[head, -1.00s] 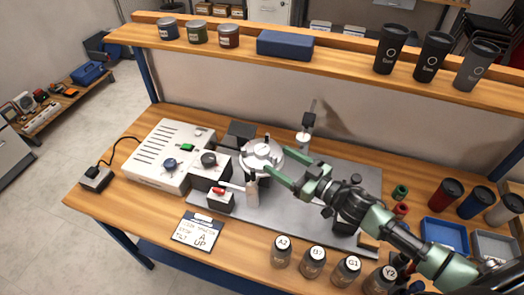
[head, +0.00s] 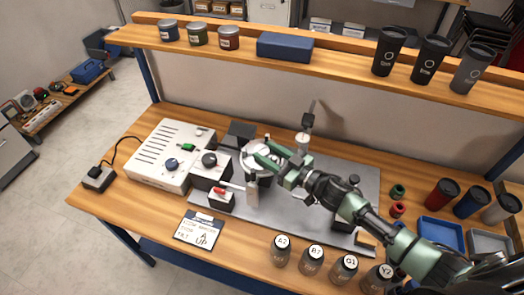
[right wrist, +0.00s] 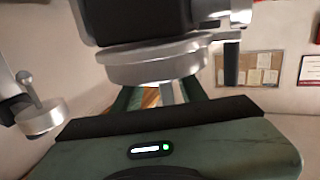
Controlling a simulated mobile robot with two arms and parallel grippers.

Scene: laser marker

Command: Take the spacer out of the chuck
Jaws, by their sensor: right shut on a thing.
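The chuck (head: 249,162) is a round silver disc on the bench, just right of the control boxes; it also shows as a broad metal disc in the right wrist view (right wrist: 150,64). My right gripper (head: 266,154) reaches over the chuck from the right, its green fingers at the middle of the disc. It is shut on the spacer, which is mostly hidden by the fingers in the head view. In the right wrist view a narrow grey piece (right wrist: 167,93) shows between the fingers, close to the disc. My left gripper is not in view.
A white control unit (head: 172,150) and a small box with a red switch (head: 219,195) stand left of the chuck. A slim post (head: 308,120) stands behind. Several labelled jars (head: 312,258) line the front edge. The grey plate (head: 300,215) is partly clear.

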